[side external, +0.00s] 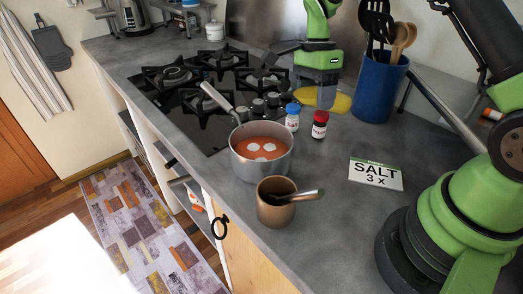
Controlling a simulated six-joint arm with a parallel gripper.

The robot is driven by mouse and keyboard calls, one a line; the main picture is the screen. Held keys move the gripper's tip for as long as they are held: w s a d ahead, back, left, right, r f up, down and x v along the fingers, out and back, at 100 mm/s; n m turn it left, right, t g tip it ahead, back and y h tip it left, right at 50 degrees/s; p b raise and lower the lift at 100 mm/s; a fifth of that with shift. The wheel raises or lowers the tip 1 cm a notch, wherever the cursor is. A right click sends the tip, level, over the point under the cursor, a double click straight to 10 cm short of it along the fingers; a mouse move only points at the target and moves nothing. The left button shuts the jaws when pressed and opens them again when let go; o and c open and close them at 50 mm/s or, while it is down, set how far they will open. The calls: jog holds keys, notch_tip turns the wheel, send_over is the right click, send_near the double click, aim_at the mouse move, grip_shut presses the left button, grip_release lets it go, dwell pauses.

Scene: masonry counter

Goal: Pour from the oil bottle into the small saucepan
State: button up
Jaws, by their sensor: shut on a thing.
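The small saucepan (244,166) stands on the counter, right of the hob's near corner, with its handle pointing up and left. It holds orange-red liquid (272,146) with a few white patches on top. My gripper (326,98) is at the back of the counter, pointing down over a yellow round thing (341,103), behind and right of the saucepan. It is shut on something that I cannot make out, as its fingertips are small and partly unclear. I see no thing that I can name as the oil bottle.
A blue-capped jar (292,122) and a red-capped jar (320,130) stand between saucepan and gripper. A brown mug (274,208) with a spoon is in front. A blue utensil holder (377,88) stands close right of my gripper.

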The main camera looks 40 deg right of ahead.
jog(key=shift+s+d+f+g+h+p, duration=0.15)
jog(key=shift+f+h+p, duration=0.25)
jog(key=shift+f, duration=0.2)
jog(key=shift+w+d+f+g+h+p, duration=0.15)
jog(key=shift+f+h+p, duration=0.15)
jog(key=shift+f+p, duration=0.25)
dwell(1.1)
jog(key=shift+s+d+f+h+p, duration=0.1)
jog(key=shift+f+h+p, duration=0.5)
jog(key=shift+h, duration=0.2)
dwell(1.7)
jog(key=shift+r+m+g+h, duration=0.15)
jog(key=shift+m+g+h, duration=0.2)
jog(key=shift+h, duration=0.25)
dwell(2.1)
